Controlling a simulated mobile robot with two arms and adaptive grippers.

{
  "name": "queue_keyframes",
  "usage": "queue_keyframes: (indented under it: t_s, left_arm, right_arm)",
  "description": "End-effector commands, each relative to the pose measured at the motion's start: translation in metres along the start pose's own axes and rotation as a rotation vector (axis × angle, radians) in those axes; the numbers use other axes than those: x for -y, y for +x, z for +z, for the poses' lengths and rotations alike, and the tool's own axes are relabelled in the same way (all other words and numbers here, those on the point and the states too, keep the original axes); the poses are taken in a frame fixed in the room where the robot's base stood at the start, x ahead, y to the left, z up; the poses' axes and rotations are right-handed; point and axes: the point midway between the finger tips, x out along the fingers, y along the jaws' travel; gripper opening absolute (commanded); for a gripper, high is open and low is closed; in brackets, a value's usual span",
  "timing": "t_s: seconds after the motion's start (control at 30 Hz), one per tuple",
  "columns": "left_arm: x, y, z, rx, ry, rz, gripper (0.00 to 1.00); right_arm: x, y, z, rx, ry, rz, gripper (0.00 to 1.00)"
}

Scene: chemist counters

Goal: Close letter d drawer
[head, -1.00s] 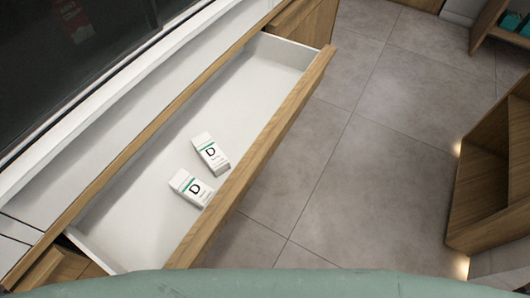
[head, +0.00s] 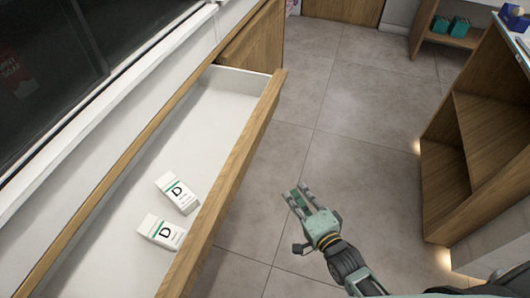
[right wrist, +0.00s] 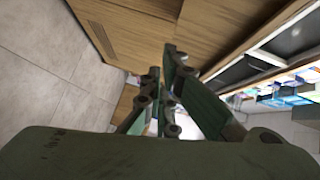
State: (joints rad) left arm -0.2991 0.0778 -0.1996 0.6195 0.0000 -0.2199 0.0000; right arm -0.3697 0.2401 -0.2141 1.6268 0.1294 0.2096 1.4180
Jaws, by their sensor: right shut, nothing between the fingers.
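The letter D drawer (head: 215,110) is pulled open at the left in the head view. It is white inside with a wooden front edge (head: 232,165). Two white boxes marked D, one here (head: 178,193) and one nearer (head: 161,232), lie inside it. My right gripper (head: 297,193) is shut and empty in the head view, over the floor to the right of the drawer front and apart from it. Its fingers (right wrist: 160,95) also show in the right wrist view, with wooden cabinet fronts beyond. My left gripper is not in view.
A wooden shelf unit (head: 468,140) stands on the right, with teal boxes (head: 449,25) on a shelf at the back right. The grey tiled floor (head: 350,115) between drawer and shelf is clear. A dark window (head: 60,60) is at upper left.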

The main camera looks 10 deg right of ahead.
Motion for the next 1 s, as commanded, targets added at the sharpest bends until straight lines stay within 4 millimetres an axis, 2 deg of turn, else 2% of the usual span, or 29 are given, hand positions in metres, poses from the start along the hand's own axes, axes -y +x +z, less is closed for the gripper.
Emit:
queue_keyframes:
  t_s: [0.03,0.1,0.2,0.37,0.77,1.0]
  left_arm:
    - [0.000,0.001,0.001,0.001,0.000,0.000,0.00]
    - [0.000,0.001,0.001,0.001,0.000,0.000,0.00]
    - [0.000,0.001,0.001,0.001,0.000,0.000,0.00]
    - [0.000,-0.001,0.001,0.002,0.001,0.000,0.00]
    - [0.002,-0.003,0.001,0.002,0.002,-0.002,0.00]
    - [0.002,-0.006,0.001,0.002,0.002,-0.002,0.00]
  right_arm:
    - [0.025,0.001,-0.002,0.001,0.059,-0.057,0.00]
    - [0.049,0.001,-0.004,0.004,0.122,-0.110,0.00]
    - [0.066,0.003,-0.005,0.008,0.167,-0.147,0.00]
    - [0.071,0.019,-0.006,0.008,0.173,-0.154,0.00]
    - [0.083,0.101,-0.006,0.008,0.171,-0.152,0.00]
    - [0.089,0.122,0.017,0.008,0.173,-0.149,0.00]
